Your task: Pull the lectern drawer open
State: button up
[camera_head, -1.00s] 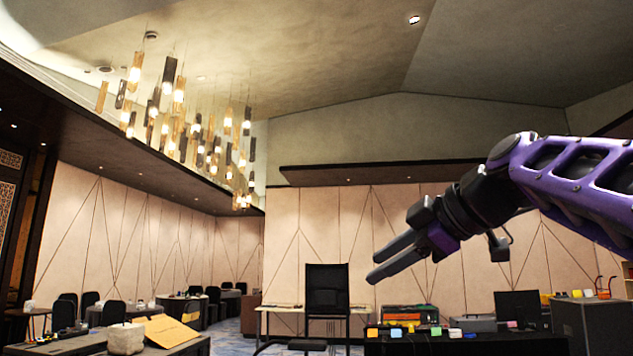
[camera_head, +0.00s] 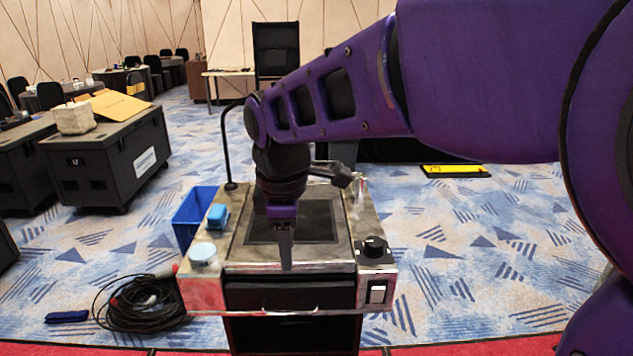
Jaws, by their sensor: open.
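The lectern (camera_head: 335,258) stands in the centre, with a worn metal top and a dark inset panel. Its dark drawer (camera_head: 335,296) is below the front edge and looks shut. A thin bright handle (camera_head: 290,313) runs across the drawer's lower part. My gripper (camera_head: 286,262) points down over the lectern's front edge, above the handle and apart from it. It is open and holds nothing; its fingers line up one behind the other, so the gap is hidden. My arm hides part of the lectern's top.
On the lectern are a blue block (camera_head: 218,216), a pale round puck (camera_head: 203,254), a black knob (camera_head: 375,247), a switch (camera_head: 377,292) and a thin black gooseneck (camera_head: 225,140). A blue bin (camera_head: 190,215) and coiled cable (camera_head: 145,303) lie left. Carpet right of the lectern is mostly clear.

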aim_at(293, 311)
jog(key=w+f+b, duration=0.1)
jog(key=f+b, duration=0.2)
jog(key=f, duration=0.2)
jog(key=w+f+b, duration=0.1)
jog(key=f+b, duration=0.2)
jog(key=f, duration=0.3)
jog(key=w+f+b, duration=0.1)
jog(key=f+b, duration=0.2)
jog(key=f, duration=0.3)
jog(key=shift+f+b, duration=0.2)
jog(key=shift+b, duration=0.1)
grip_shut()
dwell(0.9)
